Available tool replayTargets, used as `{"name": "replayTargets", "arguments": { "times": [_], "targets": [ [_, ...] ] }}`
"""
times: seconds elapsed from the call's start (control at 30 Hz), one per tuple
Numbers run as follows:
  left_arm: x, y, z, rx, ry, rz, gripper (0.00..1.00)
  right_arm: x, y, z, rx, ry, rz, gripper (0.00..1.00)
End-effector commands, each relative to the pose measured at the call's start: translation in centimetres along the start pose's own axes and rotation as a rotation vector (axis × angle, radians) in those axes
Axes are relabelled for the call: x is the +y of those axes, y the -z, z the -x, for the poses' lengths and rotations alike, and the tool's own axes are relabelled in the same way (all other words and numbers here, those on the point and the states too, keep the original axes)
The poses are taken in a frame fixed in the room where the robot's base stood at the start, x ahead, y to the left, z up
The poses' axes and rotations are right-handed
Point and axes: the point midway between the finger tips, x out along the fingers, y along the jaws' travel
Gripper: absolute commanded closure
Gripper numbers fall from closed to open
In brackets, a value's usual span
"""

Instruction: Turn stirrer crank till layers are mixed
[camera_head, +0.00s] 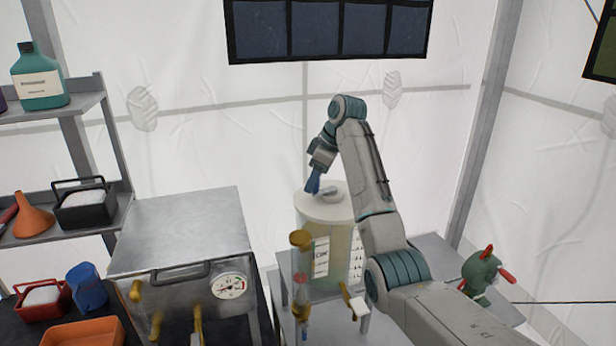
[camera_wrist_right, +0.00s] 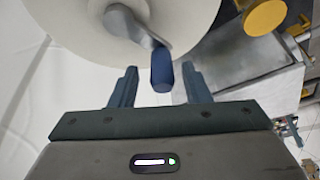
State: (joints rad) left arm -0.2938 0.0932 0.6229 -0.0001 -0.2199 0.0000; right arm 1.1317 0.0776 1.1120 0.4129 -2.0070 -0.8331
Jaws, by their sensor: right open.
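The stirrer vessel is a clear cylinder (camera_head: 335,255) with pale contents and a white lid (camera_head: 323,205), standing on a small metal stand. Its crank has a grey arm (camera_wrist_right: 130,24) and a blue handle (camera_wrist_right: 162,70), seen in the right wrist view. My right gripper (camera_head: 313,186) is above the lid at the crank. In the right wrist view its two fingers (camera_wrist_right: 160,88) stand apart, one on each side of the blue handle, with gaps showing. My arm hides part of the vessel's right side. My left gripper is not in view.
A metal box with a gauge (camera_head: 180,235) stands left of the vessel. A yellow-capped tube (camera_head: 301,240) stands close in front of the vessel. Shelves at the left hold a green bottle (camera_head: 40,78) and an orange funnel (camera_head: 34,217).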

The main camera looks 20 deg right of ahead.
Motion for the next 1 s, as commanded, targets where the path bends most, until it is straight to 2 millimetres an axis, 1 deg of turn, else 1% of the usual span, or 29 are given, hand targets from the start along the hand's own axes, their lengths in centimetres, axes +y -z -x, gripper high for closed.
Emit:
{"name": "replayTargets", "arguments": {
  "times": [0.13, 0.23, 0.27, 0.4, 0.47, 0.77, 1.0],
  "targets": [
    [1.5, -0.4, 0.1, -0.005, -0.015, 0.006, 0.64, 0.0, -0.1, -0.1, 0.000, 0.000, 0.001, 0.57],
    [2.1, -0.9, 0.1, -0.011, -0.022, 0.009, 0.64, 0.0, -0.1, -0.1, 0.000, 0.000, 0.000, 0.57],
    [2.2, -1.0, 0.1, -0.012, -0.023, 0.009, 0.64, 0.0, -0.1, -0.1, 0.000, 0.000, 0.000, 0.61],
    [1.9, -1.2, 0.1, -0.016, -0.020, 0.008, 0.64, 0.0, -0.1, -0.1, 0.000, 0.000, 0.000, 0.89],
    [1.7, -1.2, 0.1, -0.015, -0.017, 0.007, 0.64, 0.0, -0.1, -0.1, 0.000, 0.000, 0.000, 1.00],
    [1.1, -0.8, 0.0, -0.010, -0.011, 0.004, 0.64, 0.0, 0.1, -0.1, 0.000, -0.009, -0.022, 1.00],
    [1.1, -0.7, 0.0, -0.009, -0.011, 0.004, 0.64, 0.5, 0.4, -0.3, 0.000, -0.053, -0.128, 1.00]
  ]
}}
